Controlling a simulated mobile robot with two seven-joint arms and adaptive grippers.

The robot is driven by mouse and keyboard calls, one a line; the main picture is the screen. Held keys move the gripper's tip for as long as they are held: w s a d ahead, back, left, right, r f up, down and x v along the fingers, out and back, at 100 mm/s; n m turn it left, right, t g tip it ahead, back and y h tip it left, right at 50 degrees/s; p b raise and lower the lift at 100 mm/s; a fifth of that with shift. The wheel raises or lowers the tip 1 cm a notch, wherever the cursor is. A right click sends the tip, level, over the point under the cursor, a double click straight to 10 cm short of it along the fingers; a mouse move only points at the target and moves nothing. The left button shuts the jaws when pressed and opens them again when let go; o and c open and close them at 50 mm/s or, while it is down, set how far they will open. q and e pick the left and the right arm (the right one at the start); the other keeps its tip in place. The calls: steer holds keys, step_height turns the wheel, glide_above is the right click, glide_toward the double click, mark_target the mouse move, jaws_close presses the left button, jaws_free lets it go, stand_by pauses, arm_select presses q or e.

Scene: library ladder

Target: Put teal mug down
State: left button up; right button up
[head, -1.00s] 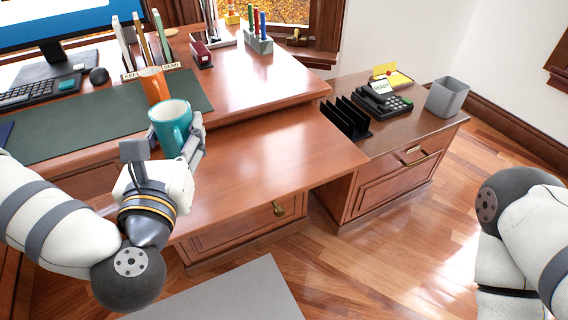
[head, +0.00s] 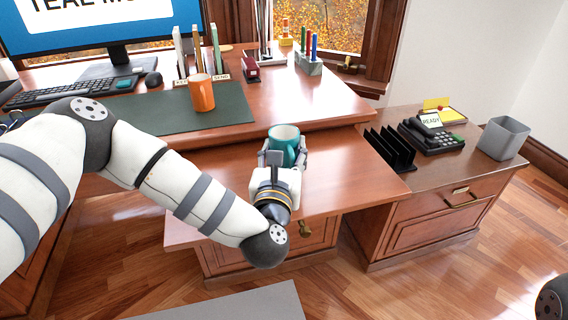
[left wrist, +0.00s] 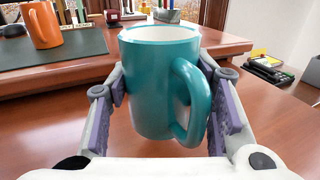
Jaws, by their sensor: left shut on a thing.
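The teal mug (head: 283,140) is upright in my left gripper (head: 284,158), over the lower wooden desk surface (head: 345,160). In the left wrist view, the mug (left wrist: 155,85) sits between the two purple-padded fingers, its handle facing me and to the right. My left gripper is shut on the mug's sides. I cannot tell whether the mug's base touches the wood. My right gripper is not in view.
An orange mug (head: 201,93) stands on the green desk mat (head: 150,116). A black file rack (head: 388,150), a phone (head: 432,134) and a grey bin (head: 503,138) stand on the right cabinet. The lower desk surface right of the mug is clear.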

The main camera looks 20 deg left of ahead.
arm_select(q)
steer(key=shift+f, duration=1.4)
steer(key=shift+f, duration=0.1)
steer(key=o, duration=0.9)
steer(key=shift+f+b, duration=0.2)
steer(key=shift+b, duration=0.1)
steer(key=o, duration=0.4)
steer(key=shift+r, duration=0.1)
steer(key=shift+o, duration=0.2)
steer(key=shift+r, duration=0.1)
